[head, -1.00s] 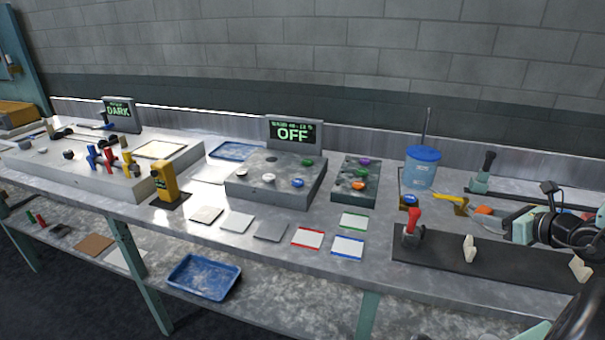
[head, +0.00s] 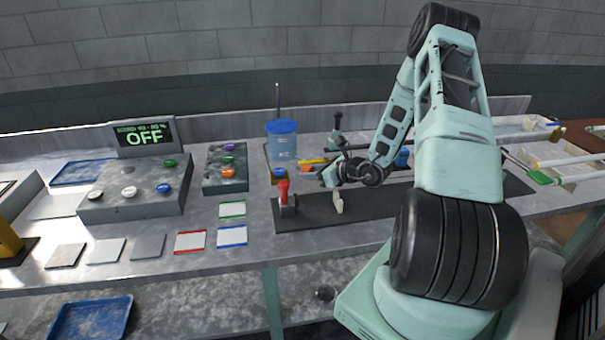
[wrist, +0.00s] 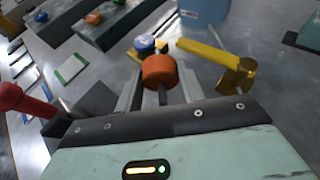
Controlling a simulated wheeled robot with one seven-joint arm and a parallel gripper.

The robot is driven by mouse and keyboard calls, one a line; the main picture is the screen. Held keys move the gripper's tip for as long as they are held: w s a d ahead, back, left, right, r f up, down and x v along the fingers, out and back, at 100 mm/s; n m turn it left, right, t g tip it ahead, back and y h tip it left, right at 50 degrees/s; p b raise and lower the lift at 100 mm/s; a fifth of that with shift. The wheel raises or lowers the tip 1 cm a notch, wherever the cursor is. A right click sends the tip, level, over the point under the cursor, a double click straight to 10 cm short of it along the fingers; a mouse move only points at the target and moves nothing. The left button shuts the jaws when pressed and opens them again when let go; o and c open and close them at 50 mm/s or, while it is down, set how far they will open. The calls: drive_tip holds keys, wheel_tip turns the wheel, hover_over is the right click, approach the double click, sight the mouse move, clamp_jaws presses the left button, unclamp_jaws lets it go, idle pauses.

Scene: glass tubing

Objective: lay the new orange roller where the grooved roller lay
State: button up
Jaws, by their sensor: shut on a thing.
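The orange roller (wrist: 159,71) is a short cylinder between my gripper's two fingertips (wrist: 160,85) in the wrist view. My gripper is shut on it. In the head view the orange roller (head: 308,169) shows just left of my gripper (head: 318,174), over the bench behind the dark base plate (head: 365,205). In the wrist view a blue-topped piece (wrist: 146,43) and a yellow tool (wrist: 215,55) lie just beyond the roller. I cannot make out the grooved roller or its place. Whether the roller touches the bench is unclear.
A red-handled clamp (head: 284,192) and a pale upright support (head: 338,201) stand on the base plate. A blue-lidded container (head: 282,145) stands behind. Grey blocks with coloured knobs (head: 227,170) are left. Glass tubes (head: 545,135) lie at the right.

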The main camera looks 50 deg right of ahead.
sight(303, 184)
drive_tip(key=x, duration=0.2)
drive_tip(key=p+x, duration=0.1)
drive_tip(key=x, duration=0.1)
drive_tip(key=shift+s+f, duration=0.2)
drive_tip(key=shift+f, duration=0.1)
drive_tip(key=shift+w+f, duration=0.2)
drive_tip(key=shift+f, duration=0.05)
drive_tip(key=o, duration=1.1)
drive_tip(key=shift+s, duration=0.1)
